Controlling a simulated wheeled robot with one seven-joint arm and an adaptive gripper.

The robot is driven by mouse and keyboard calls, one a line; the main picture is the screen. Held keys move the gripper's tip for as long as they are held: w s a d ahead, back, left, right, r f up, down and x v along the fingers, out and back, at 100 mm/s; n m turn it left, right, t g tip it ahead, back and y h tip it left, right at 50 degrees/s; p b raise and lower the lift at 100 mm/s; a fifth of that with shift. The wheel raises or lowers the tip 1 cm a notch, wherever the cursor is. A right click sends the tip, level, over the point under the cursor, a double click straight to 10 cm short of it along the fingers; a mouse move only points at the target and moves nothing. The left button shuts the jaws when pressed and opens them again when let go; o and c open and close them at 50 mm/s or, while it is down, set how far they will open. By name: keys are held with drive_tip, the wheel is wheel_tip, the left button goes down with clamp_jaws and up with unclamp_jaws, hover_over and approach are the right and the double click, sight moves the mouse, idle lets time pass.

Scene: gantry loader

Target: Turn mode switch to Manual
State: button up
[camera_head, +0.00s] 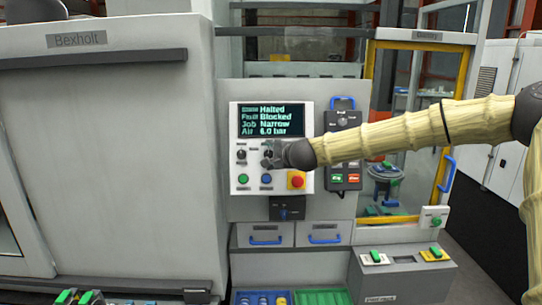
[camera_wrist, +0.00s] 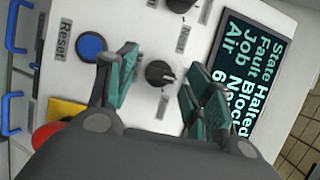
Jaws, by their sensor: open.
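The grey control panel (camera_head: 233,120) faces me on the machine, with two dark rotary knobs below its display. The left knob (camera_head: 240,153) is clear of my gripper (camera_head: 272,158), which covers the right one. In the wrist view the panel is turned sideways. There my open gripper (camera_wrist: 160,92) has its teal fingers on either side of one knob (camera_wrist: 161,73), with gaps visible; contact cannot be told. Its light pointer mark points to the right of the picture. The other knob (camera_wrist: 180,4) is at the top edge.
The display (camera_head: 271,120) reads Halted, Blocked, Narrow, 6.0 bar. A green button (camera_head: 243,179), the blue Reset button (camera_wrist: 92,46) and the red emergency stop (camera_head: 297,180) sit close below the knobs. A handheld pendant (camera_head: 344,120) hangs to the right, behind my arm.

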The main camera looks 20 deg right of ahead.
drive_tip(key=shift+s, duration=0.1)
drive_tip(key=v, duration=1.1)
drive_tip(key=shift+s, duration=0.35)
drive_tip(key=shift+d+r, duration=0.1)
